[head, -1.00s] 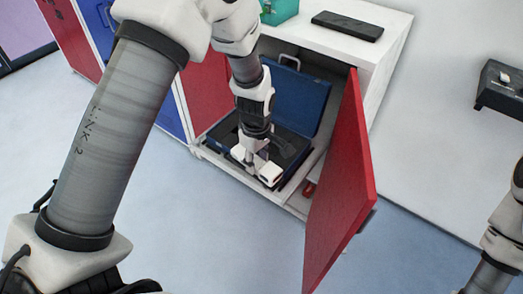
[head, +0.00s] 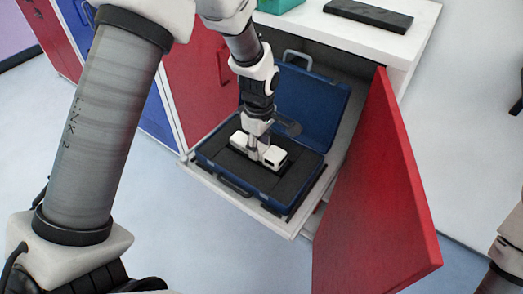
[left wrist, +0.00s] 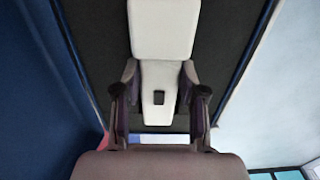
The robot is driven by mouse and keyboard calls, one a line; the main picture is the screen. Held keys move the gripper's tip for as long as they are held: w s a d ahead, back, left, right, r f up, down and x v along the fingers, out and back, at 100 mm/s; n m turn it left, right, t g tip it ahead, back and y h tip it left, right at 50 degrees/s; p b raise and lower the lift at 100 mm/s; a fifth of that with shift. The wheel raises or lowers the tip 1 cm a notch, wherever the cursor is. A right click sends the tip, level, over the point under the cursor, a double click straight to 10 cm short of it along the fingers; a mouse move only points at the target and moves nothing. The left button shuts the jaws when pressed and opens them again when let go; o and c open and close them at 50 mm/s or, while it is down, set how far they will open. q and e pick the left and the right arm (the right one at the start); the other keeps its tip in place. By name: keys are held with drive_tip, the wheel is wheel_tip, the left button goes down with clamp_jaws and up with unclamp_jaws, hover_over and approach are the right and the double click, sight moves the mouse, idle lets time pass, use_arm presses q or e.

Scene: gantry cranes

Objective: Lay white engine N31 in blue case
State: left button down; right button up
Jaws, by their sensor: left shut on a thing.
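The blue case (head: 227,170) lies open in a low cabinet, its lid (head: 310,105) raised at the back and dark foam inside its base. My left gripper (head: 263,152) points down into the case and is shut on the white engine (head: 274,158). The engine is over the middle of the foam; I cannot tell whether it touches it. In the left wrist view the engine (left wrist: 164,28) runs lengthwise between the two fingers, with dark foam around it. Part of the engine is hidden by the fingers. My right gripper is out of view.
The case rests on a pale shelf (head: 215,190) that juts from the cabinet. An open red door (head: 375,190) stands to its right. A black flat object (head: 368,15) and a teal container (head: 280,4) are on the white top. The floor in front is clear.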

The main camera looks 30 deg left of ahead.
sight(259, 147)
use_arm(q)
drive_tip(key=shift+d, duration=0.1)
drive_tip(key=shift+s+f, duration=0.1)
drive_tip(key=shift+f, duration=0.2)
drive_tip(key=c, duration=0.7)
unclamp_jaws()
drive_tip(key=shift+o, duration=0.2)
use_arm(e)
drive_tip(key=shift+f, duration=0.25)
use_arm(q)
drive_tip(key=shift+r, duration=0.1)
wheel_tip(259, 147, up, 12)
drive_tip(key=p, duration=0.1)
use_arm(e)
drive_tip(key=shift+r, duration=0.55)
use_arm(q)
drive_tip(key=shift+r, duration=0.1)
